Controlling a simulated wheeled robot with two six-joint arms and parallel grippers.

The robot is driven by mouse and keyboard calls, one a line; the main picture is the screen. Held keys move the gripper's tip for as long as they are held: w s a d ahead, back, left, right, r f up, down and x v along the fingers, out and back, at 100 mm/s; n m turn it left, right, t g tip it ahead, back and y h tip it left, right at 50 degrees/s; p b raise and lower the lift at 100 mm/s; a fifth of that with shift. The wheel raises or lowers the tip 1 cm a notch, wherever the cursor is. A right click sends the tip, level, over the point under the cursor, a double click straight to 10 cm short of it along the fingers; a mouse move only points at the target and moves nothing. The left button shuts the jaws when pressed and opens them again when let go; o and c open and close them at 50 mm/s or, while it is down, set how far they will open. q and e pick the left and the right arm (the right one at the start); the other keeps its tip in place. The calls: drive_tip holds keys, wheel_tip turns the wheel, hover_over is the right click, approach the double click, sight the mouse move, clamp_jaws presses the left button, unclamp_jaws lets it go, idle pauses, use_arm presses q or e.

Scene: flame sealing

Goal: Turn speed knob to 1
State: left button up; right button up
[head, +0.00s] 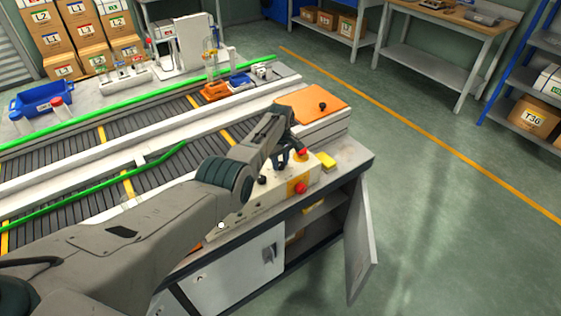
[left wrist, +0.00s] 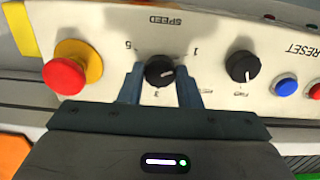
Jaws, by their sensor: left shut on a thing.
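The black speed knob (left wrist: 159,71) sits on the cream control panel (left wrist: 215,20), under a "SPEED" label that appears upside down in the left wrist view. Numbers 5, 1 and 3 show around it. A white pointer mark on the knob points to the picture's right, below the 1 mark. My left gripper (left wrist: 160,86) has its two blue fingers on either side of the knob and is shut on it. In the head view, my left gripper (head: 283,156) is at the control panel (head: 262,205) and hides the knob. My right gripper is not in view.
Beside the knob in the left wrist view are a red emergency button (left wrist: 65,76), a second black knob (left wrist: 242,67) and a blue button (left wrist: 286,87). The conveyor (head: 70,180) runs behind the panel. A cabinet door (head: 362,235) hangs open below.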

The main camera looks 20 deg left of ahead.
sight(280, 164)
use_arm(q)
drive_tip(key=shift+r, duration=0.1)
drive_tip(key=o, duration=1)
drive_tip(key=shift+c, duration=0.2)
drive_tip(key=shift+r, duration=0.1)
wheel_tip(280, 164, up, 11)
drive_tip(key=shift+f+b, duration=0.2)
drive_tip(key=shift+b, duration=0.1)
drive_tip(key=shift+f, duration=0.15)
